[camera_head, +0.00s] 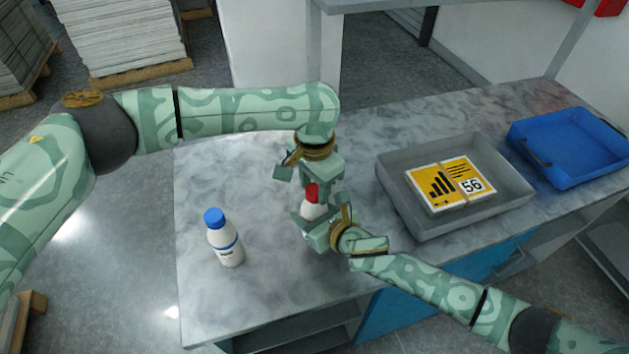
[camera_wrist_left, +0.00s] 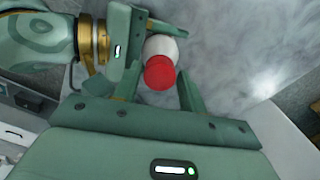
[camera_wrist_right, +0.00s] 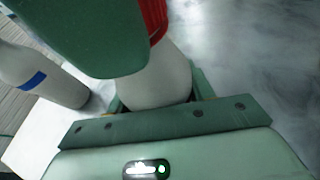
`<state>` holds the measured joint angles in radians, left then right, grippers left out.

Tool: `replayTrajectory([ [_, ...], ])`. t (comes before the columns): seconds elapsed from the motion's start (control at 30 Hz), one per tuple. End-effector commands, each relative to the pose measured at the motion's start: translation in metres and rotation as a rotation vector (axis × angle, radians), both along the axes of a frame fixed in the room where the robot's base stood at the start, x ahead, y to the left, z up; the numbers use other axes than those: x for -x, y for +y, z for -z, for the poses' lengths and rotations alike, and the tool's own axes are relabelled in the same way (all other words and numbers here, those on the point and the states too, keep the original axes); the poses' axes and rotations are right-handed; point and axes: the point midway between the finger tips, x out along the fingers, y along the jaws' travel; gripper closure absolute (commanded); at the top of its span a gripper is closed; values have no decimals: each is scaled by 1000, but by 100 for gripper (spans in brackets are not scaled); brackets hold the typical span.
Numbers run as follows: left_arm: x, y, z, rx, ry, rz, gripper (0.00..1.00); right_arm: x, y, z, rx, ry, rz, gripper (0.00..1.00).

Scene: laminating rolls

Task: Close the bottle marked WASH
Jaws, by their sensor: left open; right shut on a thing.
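A white bottle with a red cap (camera_head: 312,193) stands upright above or on the table, with my right gripper (camera_head: 312,222) shut around its body. In the right wrist view its white body (camera_wrist_right: 158,82) sits between the fingers. My left gripper (camera_head: 311,178) is open and points down from above, with its fingers on either side of the red cap (camera_wrist_left: 160,73); I cannot tell whether they touch it. A second white bottle with a blue cap (camera_head: 214,217) and blue band stands upright at the table's left, held by neither gripper. No bottle's lettering is readable.
The grey marbled table (camera_head: 270,280) is clear around the blue-capped bottle. A grey tray (camera_head: 400,205) to the right holds a yellow-and-white pack (camera_head: 450,182) marked 56. A blue tray (camera_head: 575,140) stands at the far right. A shelf post rises behind.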

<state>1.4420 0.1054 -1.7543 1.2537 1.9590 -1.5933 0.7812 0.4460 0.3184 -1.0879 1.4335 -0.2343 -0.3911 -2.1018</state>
Motion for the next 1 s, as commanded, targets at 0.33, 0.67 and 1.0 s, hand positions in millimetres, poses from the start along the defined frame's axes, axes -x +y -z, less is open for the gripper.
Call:
replayTrajectory([
  [0.33, 0, 0, 0, 1, 1, 92, 95, 0, 0, 1, 0, 1, 0, 100],
  [0.67, 0, 0, 0, -1, -1, 142, 42, 0, 0, 1, 1, 1, 0, 100],
  [1.0, -1, 0, -7, 0, -1, 141, 42, 0, 0, 1, 0, 1, 0, 100],
])
